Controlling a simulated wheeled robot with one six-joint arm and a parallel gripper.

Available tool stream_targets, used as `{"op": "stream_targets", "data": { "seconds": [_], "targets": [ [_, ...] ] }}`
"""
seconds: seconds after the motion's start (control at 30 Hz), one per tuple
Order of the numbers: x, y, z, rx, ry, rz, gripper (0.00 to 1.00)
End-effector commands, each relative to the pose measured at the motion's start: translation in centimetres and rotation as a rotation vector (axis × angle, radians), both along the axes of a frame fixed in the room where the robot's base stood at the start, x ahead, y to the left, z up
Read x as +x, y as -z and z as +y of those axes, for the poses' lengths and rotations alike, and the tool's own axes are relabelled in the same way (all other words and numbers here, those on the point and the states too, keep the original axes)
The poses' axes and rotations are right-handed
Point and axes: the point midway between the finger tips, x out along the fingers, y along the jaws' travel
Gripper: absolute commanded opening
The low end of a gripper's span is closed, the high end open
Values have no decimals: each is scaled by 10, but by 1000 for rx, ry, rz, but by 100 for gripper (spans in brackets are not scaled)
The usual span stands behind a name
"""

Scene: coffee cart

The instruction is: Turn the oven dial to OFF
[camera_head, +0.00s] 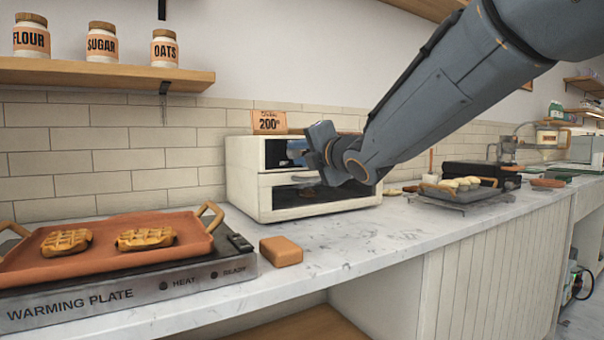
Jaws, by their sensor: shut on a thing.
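The cream-white oven (245,178) stands on the marble counter against the tiled wall, with dark glass in its front. My gripper (308,160) is at the upper part of the oven's front, coming in from the upper right. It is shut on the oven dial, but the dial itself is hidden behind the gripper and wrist. The dial's setting and its OFF mark cannot be seen. A small sign reading 200° (269,122) stands on top of the oven.
Left of the oven, a warming plate (130,295) carries an orange tray (190,252) with two waffles. A brown block (281,251) lies in front of the oven. A grill with buns (455,192) stands to the right. A shelf (100,75) with jars hangs upper left.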

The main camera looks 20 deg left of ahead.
Motion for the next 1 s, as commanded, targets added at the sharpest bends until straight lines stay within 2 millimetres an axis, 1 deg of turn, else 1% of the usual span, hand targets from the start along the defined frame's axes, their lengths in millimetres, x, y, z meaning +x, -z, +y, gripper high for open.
{"op": "stream_targets", "data": {
  "seconds": [0.03,0.1,1.0],
  "targets": [
    [1,5,1,-26,-2,-36,2],
    [0,5,1,-70,-2,-86,2],
    [0,5,1,-625,-1,-733,2]
  ]
}}
